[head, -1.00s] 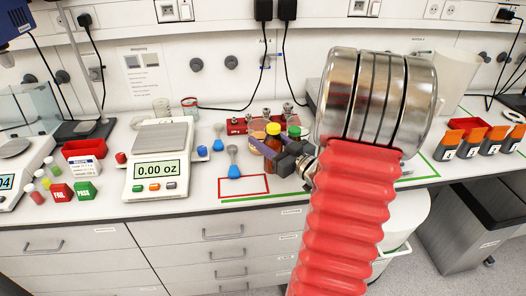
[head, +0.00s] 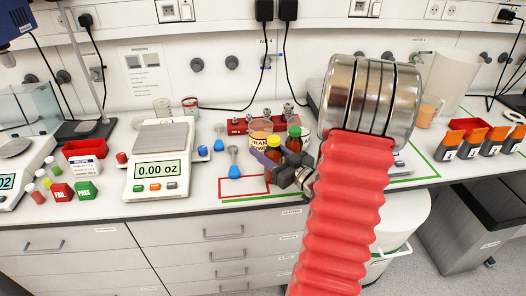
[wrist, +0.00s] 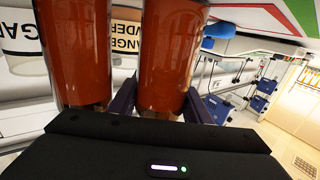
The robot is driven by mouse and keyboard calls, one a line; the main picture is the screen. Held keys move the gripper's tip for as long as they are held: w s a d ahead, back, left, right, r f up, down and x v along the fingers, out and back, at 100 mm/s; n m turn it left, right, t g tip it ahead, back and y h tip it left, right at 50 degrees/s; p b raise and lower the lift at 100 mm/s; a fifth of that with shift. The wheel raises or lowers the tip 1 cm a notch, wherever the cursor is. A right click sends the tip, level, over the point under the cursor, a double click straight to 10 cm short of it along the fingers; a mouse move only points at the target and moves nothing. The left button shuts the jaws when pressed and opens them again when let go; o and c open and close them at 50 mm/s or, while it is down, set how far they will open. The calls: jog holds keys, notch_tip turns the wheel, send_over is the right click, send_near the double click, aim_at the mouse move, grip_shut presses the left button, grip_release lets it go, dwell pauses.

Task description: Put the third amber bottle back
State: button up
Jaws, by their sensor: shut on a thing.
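In the head view this looks like the yellow-capped bottle (head: 272,142), partly hidden by the fingers. A second amber bottle, with a green cap (head: 294,131), stands close to its right; the second bottle in the wrist view (wrist: 75,45) is beside the held one. Whether the held bottle's base touches the bench is hidden.
A labelled orange powder jar (head: 261,128) stands just behind the bottles. A red rack (head: 238,127) is further back. A red-outlined rectangle (head: 243,188) is bare at the front. The scale (head: 159,160) stands further left.

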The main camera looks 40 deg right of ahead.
aim_at(280, 160)
jog(key=o, duration=0.9)
jog(key=shift+f, duration=0.1)
jog(key=shift+o, duration=0.9)
jog(key=shift+s+a, duration=0.1)
jog(key=shift+s, duration=5.9)
jog(key=shift+s, duration=0.1)
